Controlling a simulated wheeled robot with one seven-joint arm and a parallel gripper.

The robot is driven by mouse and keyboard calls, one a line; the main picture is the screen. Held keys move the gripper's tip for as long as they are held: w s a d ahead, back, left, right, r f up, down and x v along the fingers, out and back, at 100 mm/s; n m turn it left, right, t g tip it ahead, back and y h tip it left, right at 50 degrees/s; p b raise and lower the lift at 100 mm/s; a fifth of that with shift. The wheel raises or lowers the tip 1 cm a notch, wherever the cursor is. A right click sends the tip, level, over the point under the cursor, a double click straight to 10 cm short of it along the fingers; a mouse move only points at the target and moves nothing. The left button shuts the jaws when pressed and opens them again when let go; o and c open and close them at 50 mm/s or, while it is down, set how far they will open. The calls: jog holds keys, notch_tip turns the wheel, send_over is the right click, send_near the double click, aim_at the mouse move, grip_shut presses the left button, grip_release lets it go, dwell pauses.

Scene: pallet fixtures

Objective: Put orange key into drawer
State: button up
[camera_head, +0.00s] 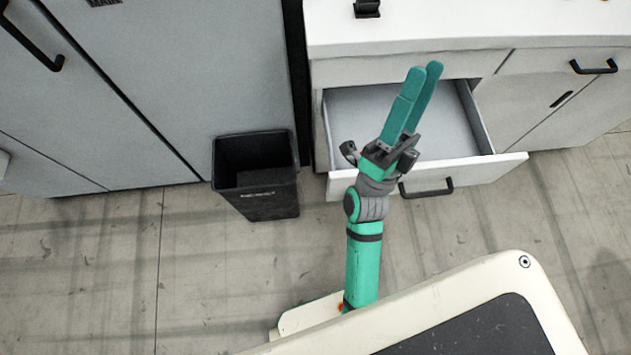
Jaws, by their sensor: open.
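The white drawer (470,172) is pulled out below the counter. The part of its inside that shows is bare; my arm hides some of it. My gripper (425,70), with long teal fingers, is open, and nothing shows between the fingers. In the picture it crosses the open drawer, with its tips near the counter's front edge; its height over the drawer is hard to tell. I cannot make out an orange key.
The white counter (460,25) holds a small black object (367,8) near its front left. A black bin (256,175) stands on the floor left of the drawer, beside grey cabinets (190,80). More closed cabinet fronts (540,90) are at right. The floor at right is clear.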

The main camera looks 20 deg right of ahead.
jog(key=a+f+n+t+y, duration=0.1)
jog(key=a+f+n+y, duration=0.6)
jog(key=f+n+y, duration=0.2)
jog(key=a+f+n+y, duration=0.7)
jog(key=f+n+y, duration=0.2)
jog(key=f, duration=0.1)
jog(key=s+a+f+n+g+y, duration=0.3)
jog(key=s+a+f+n+g, duration=0.2)
jog(key=s+a+f, duration=0.7)
jog(key=shift+s+f+n+g, duration=0.3)
jog(key=shift+s+f+g, duration=0.5)
jog(key=shift+f+g, duration=0.25)
jog(key=shift+r, duration=0.15)
jog(key=shift+c, duration=0.3)
jog(key=c, duration=0.3)
jog(key=shift+d, duration=0.15)
